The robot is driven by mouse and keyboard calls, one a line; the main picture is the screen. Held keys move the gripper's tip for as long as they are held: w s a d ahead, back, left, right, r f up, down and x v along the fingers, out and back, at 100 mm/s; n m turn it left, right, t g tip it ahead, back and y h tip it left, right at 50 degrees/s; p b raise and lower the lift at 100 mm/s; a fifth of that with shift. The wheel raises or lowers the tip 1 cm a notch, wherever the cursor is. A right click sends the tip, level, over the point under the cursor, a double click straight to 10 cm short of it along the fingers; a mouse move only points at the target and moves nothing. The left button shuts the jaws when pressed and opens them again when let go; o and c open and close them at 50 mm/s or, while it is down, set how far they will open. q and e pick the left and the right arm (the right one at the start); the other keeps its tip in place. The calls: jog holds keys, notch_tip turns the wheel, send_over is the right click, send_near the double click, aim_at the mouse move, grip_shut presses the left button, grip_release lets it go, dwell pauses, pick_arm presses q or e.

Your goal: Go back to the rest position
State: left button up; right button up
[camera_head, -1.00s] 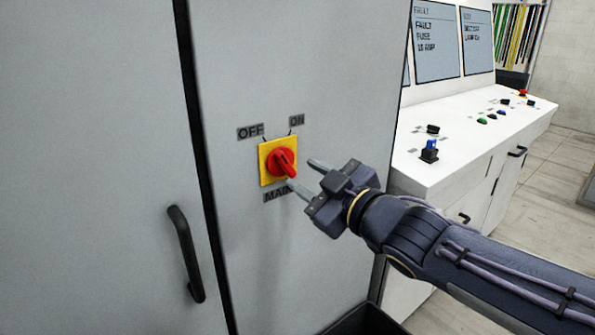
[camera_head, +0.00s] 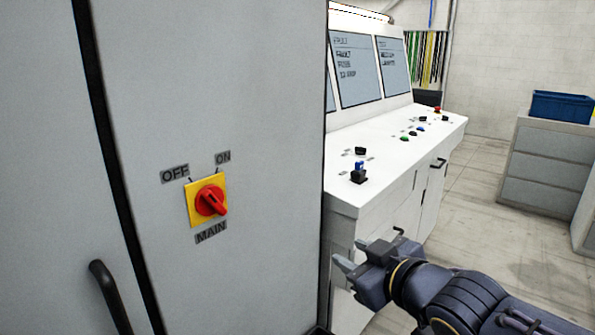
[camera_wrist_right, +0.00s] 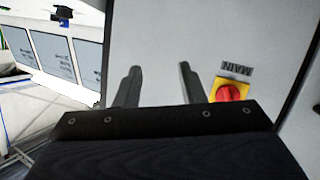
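The red rotary main switch (camera_head: 211,202) on its yellow plate sits on the grey cabinet door, with OFF and ON labels above and MAIN below. Its handle slants down to the right. My right gripper (camera_head: 350,262) is to the right of and below the switch, clear of it, in front of the console's lower front. In the right wrist view its two fingers (camera_wrist_right: 158,85) stand apart with nothing between them, and the switch (camera_wrist_right: 229,91) is beyond the right finger. My left gripper is in neither view.
The grey cabinet (camera_head: 260,90) fills the left, with a black door handle (camera_head: 108,295). A white console (camera_head: 400,135) with screens and buttons stands right of it. Further right are grey drawers (camera_head: 550,165) with a blue crate (camera_head: 561,107). Open floor lies between the console and drawers.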

jog(key=s+d+f+m+g+h, duration=0.4)
jog(key=s+d+f+m, duration=0.3)
jog(key=s+d+f, duration=0.5)
jog(key=s+f+m+g+y, duration=0.1)
jog(key=s+f+m+g, duration=0.2)
jog(key=s, duration=0.7)
jog(key=shift+s+f+m+p, duration=0.3)
jog(key=shift+f+p, duration=0.1)
jog(key=shift+f, duration=0.5)
